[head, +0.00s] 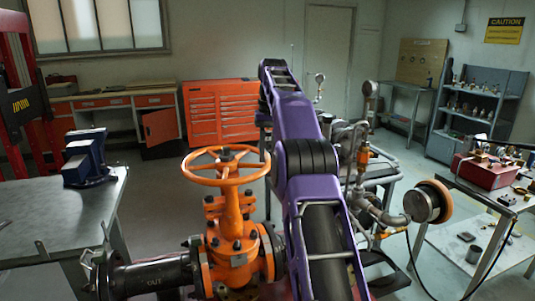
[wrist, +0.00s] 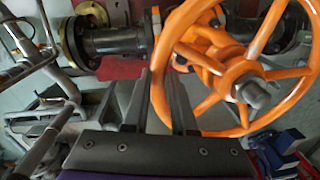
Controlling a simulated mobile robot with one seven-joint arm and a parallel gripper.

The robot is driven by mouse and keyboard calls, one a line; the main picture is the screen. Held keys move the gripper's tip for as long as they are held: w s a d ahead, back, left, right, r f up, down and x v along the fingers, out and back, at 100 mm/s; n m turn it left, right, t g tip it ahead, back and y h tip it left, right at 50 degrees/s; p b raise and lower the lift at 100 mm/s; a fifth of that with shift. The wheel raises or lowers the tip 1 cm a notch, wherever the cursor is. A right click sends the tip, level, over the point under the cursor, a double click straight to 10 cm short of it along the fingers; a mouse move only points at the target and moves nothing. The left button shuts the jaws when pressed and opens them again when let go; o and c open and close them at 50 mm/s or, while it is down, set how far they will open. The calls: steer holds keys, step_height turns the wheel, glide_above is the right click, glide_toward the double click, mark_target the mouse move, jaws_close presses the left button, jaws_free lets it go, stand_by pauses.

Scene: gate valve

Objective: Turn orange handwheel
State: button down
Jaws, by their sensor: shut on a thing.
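The orange handwheel (head: 230,181) sits on top of the orange valve body (head: 233,254), left of my purple arm in the head view. It is a spoked ring around a central hub. In the wrist view the handwheel (wrist: 237,75) fills the right side, with the grey stem nut at its hub. My gripper (wrist: 163,80) is shut on the handwheel's rim, which passes between the two dark fingers. My gripper is hidden behind the arm in the head view.
A black pipe (head: 150,277) runs left from the valve. A grey workbench with a blue vise (head: 88,158) stands at the left. Pipework with gauges (head: 375,190) stands right of my arm, near a table with a red box (head: 486,168). Open floor lies behind the valve.

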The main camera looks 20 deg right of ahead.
steer(key=c, duration=0.7)
jaws_free()
steer(key=shift+c, duration=0.2)
steer(key=shift+s, duration=0.15)
